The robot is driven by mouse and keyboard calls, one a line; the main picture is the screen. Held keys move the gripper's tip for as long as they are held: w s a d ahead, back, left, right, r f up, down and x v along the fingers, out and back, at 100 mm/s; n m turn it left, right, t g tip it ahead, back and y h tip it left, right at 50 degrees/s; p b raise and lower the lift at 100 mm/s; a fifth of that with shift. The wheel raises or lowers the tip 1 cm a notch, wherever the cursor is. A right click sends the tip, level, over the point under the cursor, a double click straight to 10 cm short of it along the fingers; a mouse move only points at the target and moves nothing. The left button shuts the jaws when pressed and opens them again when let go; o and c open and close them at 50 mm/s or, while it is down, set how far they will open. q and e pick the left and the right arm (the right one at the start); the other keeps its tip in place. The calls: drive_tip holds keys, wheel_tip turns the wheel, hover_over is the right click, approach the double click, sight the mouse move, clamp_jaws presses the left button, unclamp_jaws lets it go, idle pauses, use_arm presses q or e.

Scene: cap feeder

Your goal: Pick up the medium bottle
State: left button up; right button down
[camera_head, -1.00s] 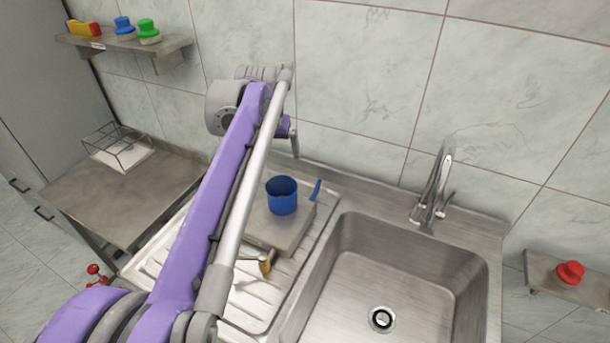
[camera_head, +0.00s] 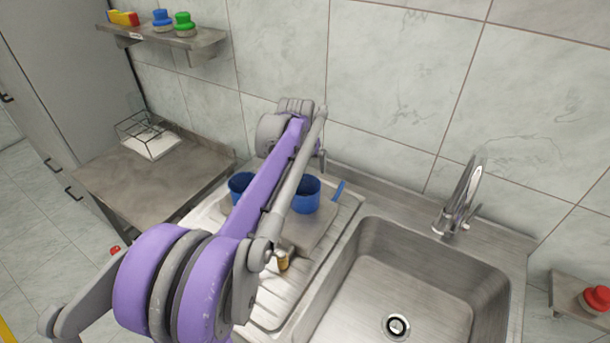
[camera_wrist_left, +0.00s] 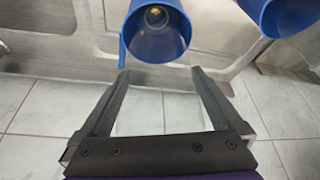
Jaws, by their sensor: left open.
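Two blue open-topped cylindrical vessels stand on a raised grey block on the sink's drainboard. The right vessel (camera_head: 307,192) is beside my arm, and the left vessel (camera_head: 238,184) is partly hidden by it. I cannot tell which thing, if any, is the medium bottle. In the left wrist view a blue vessel (camera_wrist_left: 150,48) with a small gold round thing inside lies just beyond my left gripper (camera_wrist_left: 158,73). A second vessel (camera_wrist_left: 285,12) is at the upper right edge. My left gripper is open, with nothing visible between its fingers. My right gripper is out of view.
A small gold-brown thing (camera_head: 283,261) stands at the block's front. The sink basin (camera_head: 430,275) and faucet (camera_head: 462,200) are right. A wire rack (camera_head: 148,135) sits on the left counter (camera_head: 150,185). A wall shelf (camera_head: 190,42) holds coloured things; a red knob-shaped thing (camera_head: 595,299) is far right.

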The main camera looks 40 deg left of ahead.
use_arm(q)
drive_tip(key=shift+s, duration=0.1)
drive_tip(key=shift+c, duration=0.2)
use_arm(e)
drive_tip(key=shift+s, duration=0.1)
